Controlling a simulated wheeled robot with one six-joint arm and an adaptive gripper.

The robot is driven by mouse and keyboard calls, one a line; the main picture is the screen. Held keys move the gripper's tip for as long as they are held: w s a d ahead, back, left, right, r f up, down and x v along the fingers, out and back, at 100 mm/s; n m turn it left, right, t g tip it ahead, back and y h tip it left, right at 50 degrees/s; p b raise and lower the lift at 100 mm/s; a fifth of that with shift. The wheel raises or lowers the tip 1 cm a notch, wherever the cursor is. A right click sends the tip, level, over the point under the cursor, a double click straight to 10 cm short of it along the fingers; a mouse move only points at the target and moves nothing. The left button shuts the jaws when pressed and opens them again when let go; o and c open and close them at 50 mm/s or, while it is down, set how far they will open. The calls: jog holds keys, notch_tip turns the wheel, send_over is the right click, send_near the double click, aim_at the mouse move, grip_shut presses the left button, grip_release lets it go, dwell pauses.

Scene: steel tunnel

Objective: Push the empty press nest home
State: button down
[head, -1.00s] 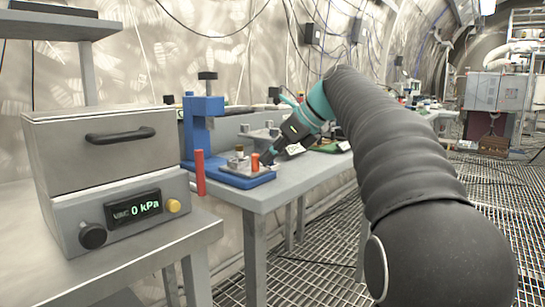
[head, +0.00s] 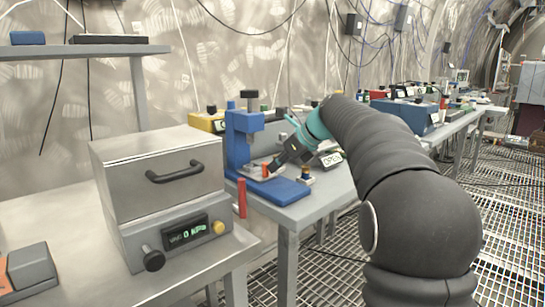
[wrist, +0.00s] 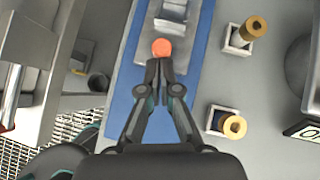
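The blue press (head: 240,140) stands on the bench, its blue base (head: 290,192) reaching out toward the front right. The grey sliding nest (head: 257,177) lies on that base beneath the press head, with an upright orange post (head: 265,169) at its near end. In the wrist view the post (wrist: 161,47) shows from above, with the grey nest block (wrist: 172,14) beyond it; no part is visible in it, though its far end is cut off. My gripper (wrist: 160,66) has its fingertips together right behind the post, touching or almost touching it, not around it. In the head view my gripper (head: 279,164) is low over the base.
A small grey holder with a brass piece (wrist: 240,36) and another (wrist: 226,123) stand right of the base. A red handle (head: 241,198) rises left of it. A grey box with a gauge reading 0 kPa (head: 165,190) fills the left foreground.

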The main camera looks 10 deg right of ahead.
jog(key=shift+w+d, duration=0.1)
jog(key=shift+w, duration=0.05)
dwell(0.3)
jog(key=shift+s+d, duration=0.25)
jog(key=shift+s, duration=0.05)
jog(key=s+d, duration=0.1)
jog(key=s+d+r+p, duration=0.1)
jog(key=s+d, duration=0.1)
jog(key=shift+d, duration=0.2)
jog(key=v, duration=0.8)
jog(key=s+a+f+n+h, duration=0.1)
jog(key=s+a+f+n, duration=0.25)
jog(key=s, duration=0.25)
jog(key=s+a+f+n+g+h, duration=0.1)
jog(key=s+a+f+n+h, duration=0.1)
jog(key=s+n, duration=0.35)
jog(key=s+a+f+n+h, duration=0.1)
jog(key=s+a+f+n, duration=0.2)
jog(key=s, duration=0.4)
jog(key=s+f+n+h, duration=0.2)
jog(key=s+f+n, duration=1.1)
jog(key=s+n, duration=0.1)
jog(key=shift+s+d+n+h, duration=0.2)
jog(key=shift+s+n+h, duration=0.05)
jog(key=shift+n+h, duration=0.05)
